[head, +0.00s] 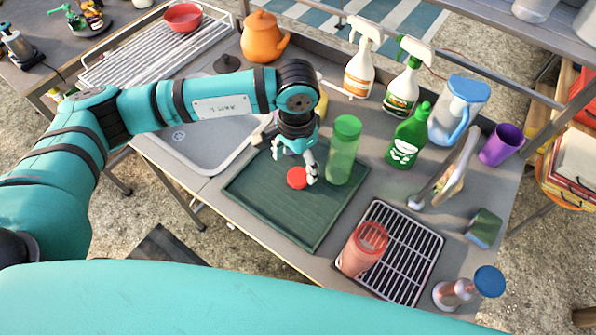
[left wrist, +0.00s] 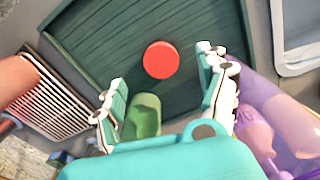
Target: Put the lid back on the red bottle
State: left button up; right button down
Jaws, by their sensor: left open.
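The red lid (head: 297,178) lies flat on the dark green ribbed tray (head: 322,215). It also shows as a red disc in the left wrist view (left wrist: 160,60). The translucent red bottle (head: 363,250) stands without a lid on the black wire rack (head: 436,252), to the right of the tray. Part of it shows at the left edge of the left wrist view (left wrist: 14,78). My left gripper (head: 295,166) is open and empty just above the lid, its fingers pointing down. In the left wrist view the lid sits beyond the spread fingertips (left wrist: 163,88). My right gripper is out of view.
A green translucent bottle (head: 344,150) stands close to the right of my left gripper. Spray bottles (head: 360,68), a green detergent bottle (head: 408,138) and a blue-lidded jug (head: 456,110) stand behind. A sink (head: 215,140) lies left.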

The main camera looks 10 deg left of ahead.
aim_at(297, 177)
pick_arm(q)
jog(key=shift+f, duration=0.15)
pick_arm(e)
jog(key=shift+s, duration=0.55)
pick_arm(q)
jog(key=shift+f, duration=0.15)
notch_tip(297, 177, down, 4)
jog(key=p, duration=0.2)
jog(key=shift+f+p, duration=0.25)
jog(key=shift+p, duration=0.05)
jog(key=shift+f, duration=0.2)
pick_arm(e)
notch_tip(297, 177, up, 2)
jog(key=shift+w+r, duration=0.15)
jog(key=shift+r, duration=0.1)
pick_arm(q)
jog(key=shift+c, duration=0.3)
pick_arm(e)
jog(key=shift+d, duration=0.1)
pick_arm(q)
jog(key=c, duration=0.7)
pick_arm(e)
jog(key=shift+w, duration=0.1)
